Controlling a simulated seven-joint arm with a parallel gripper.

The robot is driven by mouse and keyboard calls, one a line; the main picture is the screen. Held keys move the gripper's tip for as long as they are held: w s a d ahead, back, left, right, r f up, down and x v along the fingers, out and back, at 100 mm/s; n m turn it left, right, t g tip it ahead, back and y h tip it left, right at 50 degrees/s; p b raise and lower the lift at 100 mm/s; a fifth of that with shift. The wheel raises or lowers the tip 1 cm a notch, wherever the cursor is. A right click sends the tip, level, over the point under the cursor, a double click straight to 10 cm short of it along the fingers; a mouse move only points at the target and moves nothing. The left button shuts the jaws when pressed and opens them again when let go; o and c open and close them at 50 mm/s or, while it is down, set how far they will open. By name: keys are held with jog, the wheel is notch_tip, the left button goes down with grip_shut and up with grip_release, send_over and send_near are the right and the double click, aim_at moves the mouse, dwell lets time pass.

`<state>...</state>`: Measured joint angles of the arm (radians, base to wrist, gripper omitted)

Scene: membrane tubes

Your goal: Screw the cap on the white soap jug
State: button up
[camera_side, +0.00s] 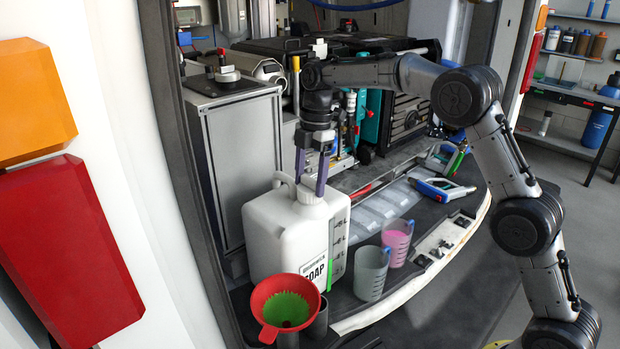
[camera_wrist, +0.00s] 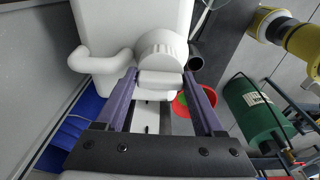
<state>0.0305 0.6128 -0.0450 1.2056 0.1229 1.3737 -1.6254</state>
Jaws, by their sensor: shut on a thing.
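The white soap jug (camera_side: 285,235) stands upright on the bench in the side view, with a black SOAP label and level marks on its side. Its handle (camera_wrist: 100,60) shows at the left in the wrist view. The white ribbed cap (camera_side: 311,194) is at the jug's neck and also shows in the wrist view (camera_wrist: 160,53). My gripper (camera_side: 309,184) points down from above, its two purple fingers on either side of the cap and shut on it. The fingers also show in the wrist view (camera_wrist: 160,78). I cannot tell how the threads sit.
A red funnel (camera_side: 262,295) with a green inside stands in front of the jug. A grey beaker (camera_side: 370,275) and a beaker with pink contents (camera_side: 397,243) stand to its right. A grey cabinet (camera_side: 240,160) is close behind on the left. Tools lie on the bench further right.

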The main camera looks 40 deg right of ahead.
jog(key=o, duration=1.3)
jog(key=shift+r, duration=3.5)
